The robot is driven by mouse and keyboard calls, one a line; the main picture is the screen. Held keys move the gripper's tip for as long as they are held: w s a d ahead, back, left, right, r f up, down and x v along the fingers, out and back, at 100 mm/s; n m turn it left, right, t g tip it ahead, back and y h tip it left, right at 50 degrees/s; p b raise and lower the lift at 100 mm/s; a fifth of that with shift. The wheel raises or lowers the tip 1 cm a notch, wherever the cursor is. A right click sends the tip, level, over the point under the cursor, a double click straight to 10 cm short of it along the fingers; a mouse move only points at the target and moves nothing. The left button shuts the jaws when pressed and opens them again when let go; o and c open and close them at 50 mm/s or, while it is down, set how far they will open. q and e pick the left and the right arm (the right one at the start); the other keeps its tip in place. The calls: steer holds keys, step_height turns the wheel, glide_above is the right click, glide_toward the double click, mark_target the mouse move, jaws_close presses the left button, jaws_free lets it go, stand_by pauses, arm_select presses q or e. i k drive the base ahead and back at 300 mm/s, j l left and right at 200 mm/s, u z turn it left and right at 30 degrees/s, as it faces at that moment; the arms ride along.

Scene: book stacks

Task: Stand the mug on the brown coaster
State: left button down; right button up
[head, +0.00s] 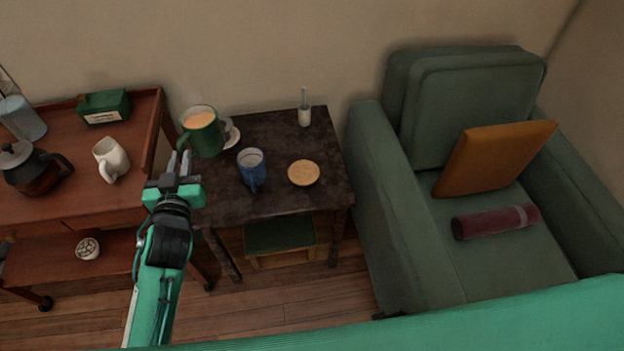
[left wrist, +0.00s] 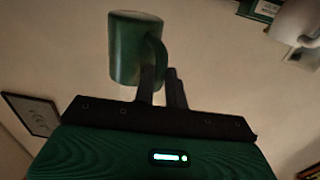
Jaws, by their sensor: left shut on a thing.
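A green mug (head: 201,132) with a light brown drink in it is held upright, in line with the left back edge of the dark side table (head: 270,205) in the head view. My left gripper (head: 180,160) is shut on its handle. In the left wrist view the fingers (left wrist: 161,85) close at the handle of the green mug (left wrist: 130,52). A round tan-brown coaster (head: 303,173) lies bare on the right part of the dark table. A blue mug (head: 252,168) stands to its left. My right gripper is not in view.
A white saucer-like thing (head: 231,132) is partly hidden behind the green mug. A small white holder (head: 304,114) stands at the table's back. The wooden trolley (head: 75,199) at left bears a white mug (head: 111,159) and a coffee pot (head: 36,172). A green armchair (head: 375,170) is at right.

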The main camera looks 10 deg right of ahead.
mark_target(306, 177)
steer(key=k+z, duration=0.2)
steer(key=l+z, duration=0.3)
steer(key=l, duration=0.45)
steer(key=l+z, duration=0.25)
steer(key=l, duration=0.5)
